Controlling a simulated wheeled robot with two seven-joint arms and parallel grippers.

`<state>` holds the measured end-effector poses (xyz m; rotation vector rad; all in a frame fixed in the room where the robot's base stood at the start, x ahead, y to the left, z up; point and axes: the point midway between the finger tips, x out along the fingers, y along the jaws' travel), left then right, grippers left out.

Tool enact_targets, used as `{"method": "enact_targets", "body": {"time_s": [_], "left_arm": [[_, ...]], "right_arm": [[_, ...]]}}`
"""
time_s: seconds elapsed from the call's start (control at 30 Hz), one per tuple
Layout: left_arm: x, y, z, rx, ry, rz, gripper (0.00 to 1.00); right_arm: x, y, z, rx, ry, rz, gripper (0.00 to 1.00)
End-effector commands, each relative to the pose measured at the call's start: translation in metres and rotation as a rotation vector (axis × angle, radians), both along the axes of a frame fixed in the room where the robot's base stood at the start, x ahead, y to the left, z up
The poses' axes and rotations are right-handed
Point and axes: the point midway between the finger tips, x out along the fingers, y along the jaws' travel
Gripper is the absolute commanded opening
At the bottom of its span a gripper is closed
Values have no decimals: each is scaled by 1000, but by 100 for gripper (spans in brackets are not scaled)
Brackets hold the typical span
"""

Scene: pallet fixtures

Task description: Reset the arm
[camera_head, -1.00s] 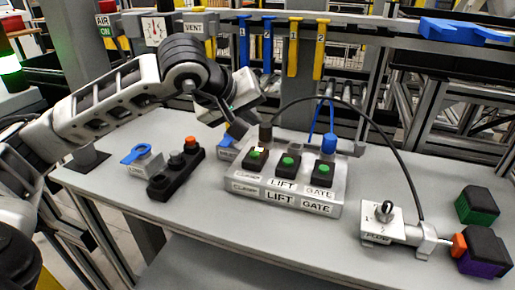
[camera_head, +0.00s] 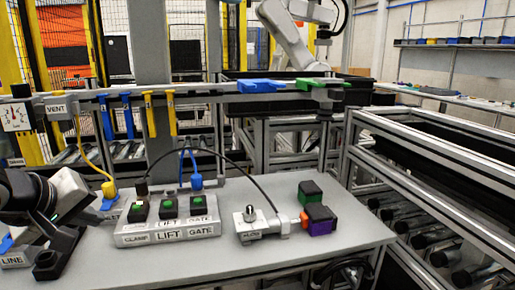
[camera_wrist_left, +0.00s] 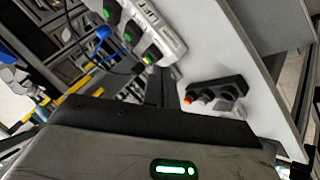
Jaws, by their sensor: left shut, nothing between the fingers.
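My left arm comes in at the lower left of the head view, over the table's left end. My left gripper (camera_head: 58,244) points down there, left of the grey panel (camera_head: 170,228) labelled CLAMP, LIFT and GATE, and apart from it. Its dark fingers are hard to separate from the dark shapes behind. In the left wrist view the dark fingers (camera_wrist_left: 160,80) are together and hold nothing. The panel (camera_wrist_left: 148,22) and a black button box (camera_wrist_left: 215,93) with an orange button lie beyond them. My right gripper is not seen.
A grey box (camera_head: 258,222) labelled with a knob stands right of the panel, joined by a black cable. Green (camera_head: 310,190) and purple-black (camera_head: 320,220) blocks sit at the table's right. A rail (camera_head: 215,87) with hanging yellow and blue tags runs behind.

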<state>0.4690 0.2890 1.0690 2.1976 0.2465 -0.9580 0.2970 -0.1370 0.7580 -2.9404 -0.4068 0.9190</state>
Motion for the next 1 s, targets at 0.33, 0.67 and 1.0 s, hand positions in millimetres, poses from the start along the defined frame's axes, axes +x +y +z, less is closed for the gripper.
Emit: {"method": "enact_targets", "body": {"time_s": [0.33,0.67,1.0], "left_arm": [[-21,-85,-45,-452,200,-69,0],[-79,-212,-50,-1614,889,149,0],[-63,-151,-171,1571,-1004,-854,0]], "right_arm": [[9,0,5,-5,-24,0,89],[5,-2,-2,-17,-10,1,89],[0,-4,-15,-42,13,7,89]]}}
